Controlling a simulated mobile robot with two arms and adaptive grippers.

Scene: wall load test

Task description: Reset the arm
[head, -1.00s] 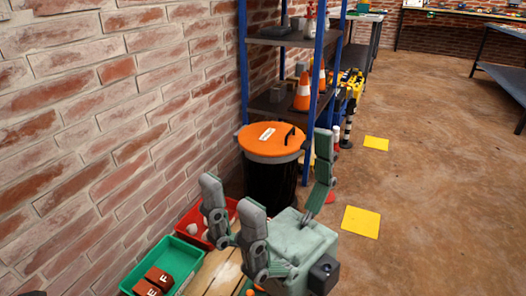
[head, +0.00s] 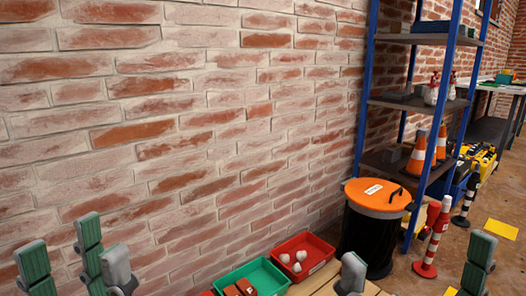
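My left gripper (head: 80,246) stands upright at the lower left in the head view. Its grey and green fingers are spread apart with nothing between them. Parts of my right gripper (head: 415,252) show at the lower right: a grey finger and a green-padded finger, far apart, with nothing held between them. The palms and wrists of both grippers are below the picture edge.
A brick wall (head: 180,130) fills the left. A green bin (head: 228,279) with red-brown blocks and a red bin (head: 318,246) with white balls stand below it. An orange-lidded black barrel (head: 366,240), blue-posted shelf (head: 405,102) and red-white post (head: 434,240) stand right.

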